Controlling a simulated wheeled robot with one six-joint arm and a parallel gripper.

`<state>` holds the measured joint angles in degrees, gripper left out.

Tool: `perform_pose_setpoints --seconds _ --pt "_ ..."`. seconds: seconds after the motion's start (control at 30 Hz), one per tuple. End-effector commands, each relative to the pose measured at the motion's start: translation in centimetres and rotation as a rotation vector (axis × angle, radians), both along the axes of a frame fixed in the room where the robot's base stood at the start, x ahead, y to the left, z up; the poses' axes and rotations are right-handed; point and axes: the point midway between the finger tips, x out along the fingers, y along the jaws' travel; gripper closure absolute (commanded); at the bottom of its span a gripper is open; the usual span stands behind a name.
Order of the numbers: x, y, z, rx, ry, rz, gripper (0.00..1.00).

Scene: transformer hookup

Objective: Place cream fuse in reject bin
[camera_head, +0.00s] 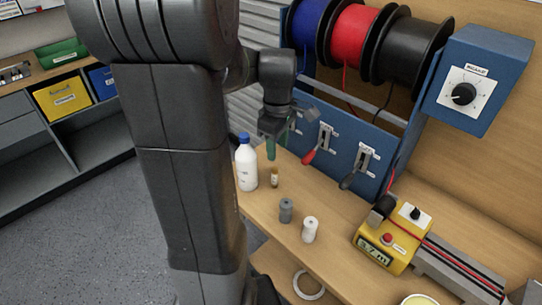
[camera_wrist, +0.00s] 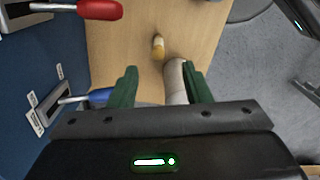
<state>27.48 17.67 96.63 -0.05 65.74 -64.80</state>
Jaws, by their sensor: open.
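A pale cream-white cylinder (camera_head: 310,229), which looks like the cream fuse, stands upright on the wooden bench next to a grey cylinder (camera_head: 286,210). A small amber-and-cream piece (camera_head: 274,177) stands farther back; it also shows in the wrist view (camera_wrist: 158,46), beyond my fingertips. My gripper (camera_head: 277,143), with green fingers, is above the back of the bench near this small piece and the white bottle. In the wrist view my gripper (camera_wrist: 160,84) is open, with a pale cylindrical body (camera_wrist: 175,82) close to the right finger. I cannot tell which bin is the reject bin.
A white bottle with a blue cap (camera_head: 246,165) stands at the bench's left edge. A blue panel (camera_head: 335,150) with levers rises behind. A yellow meter box (camera_head: 389,240) sits to the right. Green (camera_head: 62,54), yellow (camera_head: 62,98) and blue (camera_head: 103,82) bins are at the far left.

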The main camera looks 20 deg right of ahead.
Motion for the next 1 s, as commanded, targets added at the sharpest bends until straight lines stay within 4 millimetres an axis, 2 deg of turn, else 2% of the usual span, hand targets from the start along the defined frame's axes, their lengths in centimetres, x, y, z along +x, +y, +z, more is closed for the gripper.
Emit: perform_pose_setpoints --seconds 0.17,0.5,0.77,1.0 --pt "0.0 0.0 -1.2 0.002 0.001 0.0 0.56" --pt "0.0 0.1 -7.5 0.003 0.003 0.0 0.56" --pt "0.1 0.1 -9.4 0.002 0.001 0.0 0.56" --pt "0.3 0.4 -12.8 0.002 0.003 0.0 0.56"
